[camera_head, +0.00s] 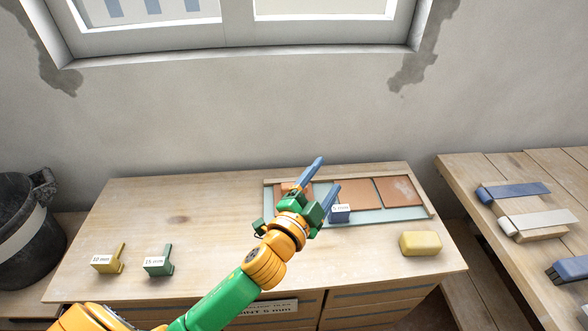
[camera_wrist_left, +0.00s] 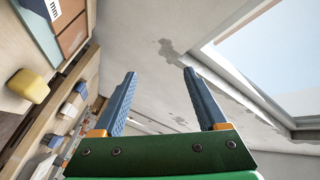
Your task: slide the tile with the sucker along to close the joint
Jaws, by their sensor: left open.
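Reddish-brown tiles lie in a row on a pale green board (camera_head: 385,215) with a wooden edge strip. The right tile (camera_head: 398,191) has a pale smear, the middle tile (camera_head: 353,192) sits beside it, and the left tile (camera_head: 290,186) is partly hidden by my gripper. A blue spacer block (camera_head: 341,214) marked 5 mm stands at the board's front; it also shows in the left wrist view (camera_wrist_left: 38,8). My left gripper (camera_head: 325,176) is open and empty above the board, fingers pointing toward the wall. I cannot make out a sucker; my gripper may hide it. My right gripper is out of view.
A yellow 10 mm block (camera_head: 107,262) and a green 15 mm block (camera_head: 158,264) stand at the bench's front left. A dark bucket (camera_head: 25,235) stands left. A second bench (camera_head: 480,240) holds tools. The bench's left-back area is clear.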

